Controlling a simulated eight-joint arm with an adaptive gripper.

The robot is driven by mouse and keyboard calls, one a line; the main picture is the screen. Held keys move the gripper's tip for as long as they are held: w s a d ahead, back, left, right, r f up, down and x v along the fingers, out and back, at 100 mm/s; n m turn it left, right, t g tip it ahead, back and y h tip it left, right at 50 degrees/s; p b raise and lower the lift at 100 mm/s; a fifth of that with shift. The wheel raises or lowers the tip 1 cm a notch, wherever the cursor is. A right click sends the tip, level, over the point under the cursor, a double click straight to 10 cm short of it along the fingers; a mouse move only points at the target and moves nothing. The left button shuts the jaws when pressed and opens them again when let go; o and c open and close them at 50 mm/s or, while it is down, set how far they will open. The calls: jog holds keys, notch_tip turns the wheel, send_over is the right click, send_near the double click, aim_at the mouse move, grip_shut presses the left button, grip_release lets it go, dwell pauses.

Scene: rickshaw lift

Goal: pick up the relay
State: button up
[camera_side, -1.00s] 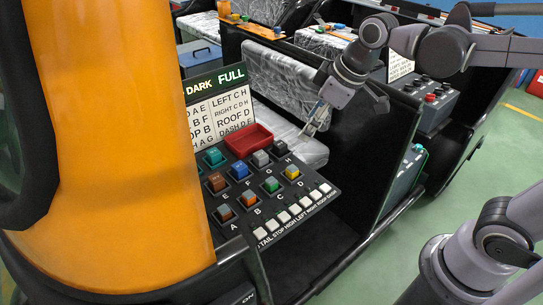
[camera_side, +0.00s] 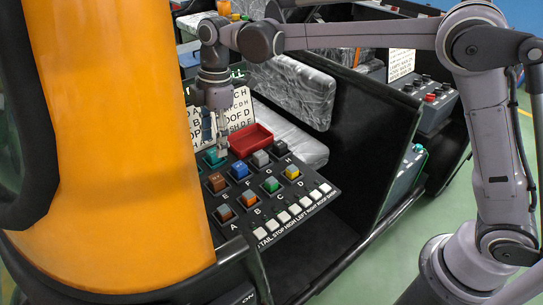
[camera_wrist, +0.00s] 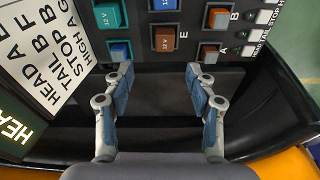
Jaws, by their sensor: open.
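Several coloured relay blocks stand in sockets on the black sloping panel (camera_side: 268,211). A teal block (camera_side: 211,158) is at the panel's far left corner, with a brown block (camera_side: 217,182) and a blue block (camera_side: 239,170) near it. The wrist view also shows the teal block (camera_wrist: 107,15) and the brown block (camera_wrist: 165,38) marked 12 V beside the letter E. My gripper (camera_side: 217,150) points down close above the teal block and partly covers it. In the wrist view my gripper (camera_wrist: 158,74) is open, with nothing between its fingers. A bluish block (camera_wrist: 120,51) touches the left finger's outline. Which relay is meant is unclear.
A red tray (camera_side: 248,141) sits behind the blocks. A lettered white board (camera_side: 243,113) stands behind my gripper. A large orange body (camera_side: 115,150) rises close at the left. White switches (camera_side: 278,217) line the panel's front edge.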

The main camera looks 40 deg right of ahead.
send_over(216, 178)
jog(key=f, duration=0.3)
jog(key=d+f, duration=0.1)
jog(key=f, duration=0.1)
jog(key=shift+w, duration=0.4)
jog(key=shift+s+a+f, duration=0.1)
jog(key=shift+a+f, duration=0.05)
jog(key=shift+f, duration=0.75)
jog(key=shift+s+a+f, duration=0.1)
jog(key=shift+s+f, duration=0.05)
jog(key=shift+f, duration=0.8)
jog(key=shift+s+a+f, duration=0.1)
jog(key=shift+a+f, duration=0.05)
jog(key=shift+f, duration=0.75)
grip_shut()
